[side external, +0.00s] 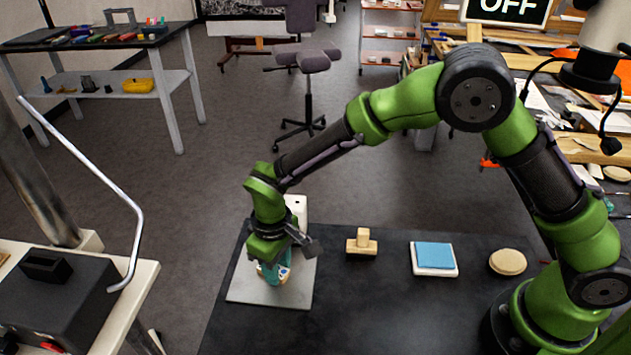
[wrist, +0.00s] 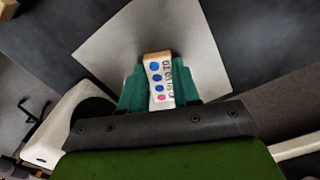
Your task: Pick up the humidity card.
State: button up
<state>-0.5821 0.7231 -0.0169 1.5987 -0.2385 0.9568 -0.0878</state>
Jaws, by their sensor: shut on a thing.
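The humidity card (wrist: 158,75) is a small pale strip with several blue dots, a pink dot and printed numbers. In the wrist view it sits between the two teal fingers of my gripper (wrist: 160,88), which touch it from both sides. In the side view my gripper (side external: 272,272) points down over a light grey square plate (side external: 245,286), and the card is mostly hidden by the fingers. The plate also shows in the wrist view (wrist: 205,45). I cannot tell whether the card is clear of the plate.
A white object (side external: 298,206) stands just behind my gripper. To the right on the dark table (side external: 390,310) are a wooden block with a grip (side external: 361,243), a blue pad on a white base (side external: 434,257) and a round wooden disc (side external: 507,262). The table's front middle is clear.

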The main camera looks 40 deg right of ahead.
grip_shut()
jog(key=shift+r, duration=0.1)
